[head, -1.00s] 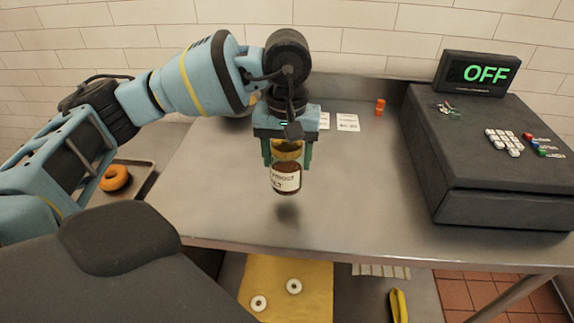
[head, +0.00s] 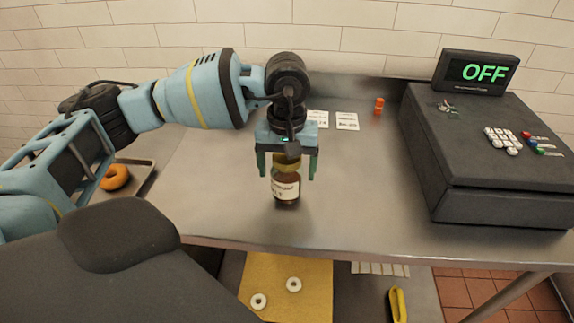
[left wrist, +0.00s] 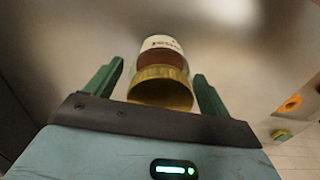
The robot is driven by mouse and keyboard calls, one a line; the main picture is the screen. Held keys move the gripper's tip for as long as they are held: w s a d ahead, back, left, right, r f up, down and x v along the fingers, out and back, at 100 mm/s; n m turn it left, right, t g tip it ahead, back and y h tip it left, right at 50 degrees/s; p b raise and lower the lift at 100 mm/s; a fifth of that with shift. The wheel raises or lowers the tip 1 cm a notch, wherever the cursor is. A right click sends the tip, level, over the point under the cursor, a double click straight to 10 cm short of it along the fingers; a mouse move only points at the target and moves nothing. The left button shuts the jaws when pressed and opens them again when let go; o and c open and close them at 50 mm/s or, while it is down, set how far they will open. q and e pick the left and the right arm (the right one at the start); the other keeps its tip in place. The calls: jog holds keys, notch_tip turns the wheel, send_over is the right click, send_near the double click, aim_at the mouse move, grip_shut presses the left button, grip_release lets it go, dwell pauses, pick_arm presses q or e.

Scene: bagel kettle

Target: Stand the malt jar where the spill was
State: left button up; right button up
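The malt jar (head: 285,188) is a brown jar with a white label and a gold lid. It stands upright on the steel counter (head: 350,200), a little back from the front edge. My left gripper (head: 287,172) is above and around the lid with its green fingers spread apart. In the left wrist view the gold lid (left wrist: 161,90) sits between the open fingers, with a gap on each side. No spill shows on the visible counter. My right gripper is not in view.
A dark register (head: 490,150) with an OFF display fills the right of the counter. Two white cards (head: 346,121) and a small orange item (head: 379,106) lie at the back. A bagel (head: 115,177) sits on a tray at left. The counter around the jar is clear.

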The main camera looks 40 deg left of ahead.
pick_arm(q)
jog(key=shift+r, duration=0.1)
notch_tip(320, 180, up, 12)
jog(key=shift+r, duration=0.1)
dwell(0.6)
